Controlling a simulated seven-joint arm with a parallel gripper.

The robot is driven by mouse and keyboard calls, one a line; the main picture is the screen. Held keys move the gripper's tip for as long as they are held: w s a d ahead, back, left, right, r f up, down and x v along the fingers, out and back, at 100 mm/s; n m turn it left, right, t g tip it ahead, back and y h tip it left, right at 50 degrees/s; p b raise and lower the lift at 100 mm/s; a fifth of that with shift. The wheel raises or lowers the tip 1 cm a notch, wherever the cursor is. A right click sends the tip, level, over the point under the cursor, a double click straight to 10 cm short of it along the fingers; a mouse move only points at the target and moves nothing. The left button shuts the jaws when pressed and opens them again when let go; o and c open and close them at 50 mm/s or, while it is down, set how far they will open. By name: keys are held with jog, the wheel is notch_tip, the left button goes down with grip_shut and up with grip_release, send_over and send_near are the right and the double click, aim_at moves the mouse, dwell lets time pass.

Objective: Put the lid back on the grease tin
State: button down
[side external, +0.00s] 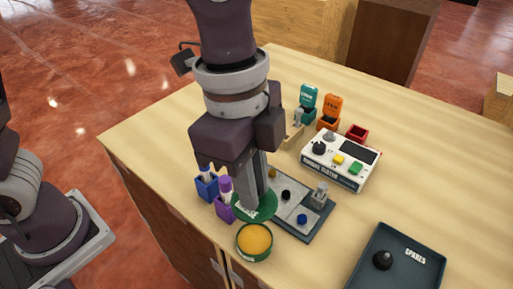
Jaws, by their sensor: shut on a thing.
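The grease tin (254,242) is a round green tin, open at the top, with orange-yellow grease showing inside. It stands near the table's front edge. The green lid (264,211) is a round disc just behind the tin in the picture. My gripper (257,206) points down with its fingers shut on the lid. The lid's near edge shows close to the tin's far rim; I cannot tell whether they touch or how high the lid is. The fingers hide part of the lid.
Blue (206,185) and purple (225,205) holders stand left of the gripper. A grey plate with knobs (302,216) lies close on the right. A white tester box (341,160) and small open-lidded boxes (328,112) stand behind. A dark spares tray (405,262) is at front right.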

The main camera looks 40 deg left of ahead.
jog(key=shift+a+f, duration=0.1)
jog(key=shift+f, duration=5.15)
jog(key=shift+f, duration=0.15)
jog(key=c, duration=1.3)
grip_release()
jog(key=o, duration=0.5)
jog(key=shift+c, duration=0.2)
jog(key=shift+w, duration=0.1)
jog(key=shift+r, duration=3.5)
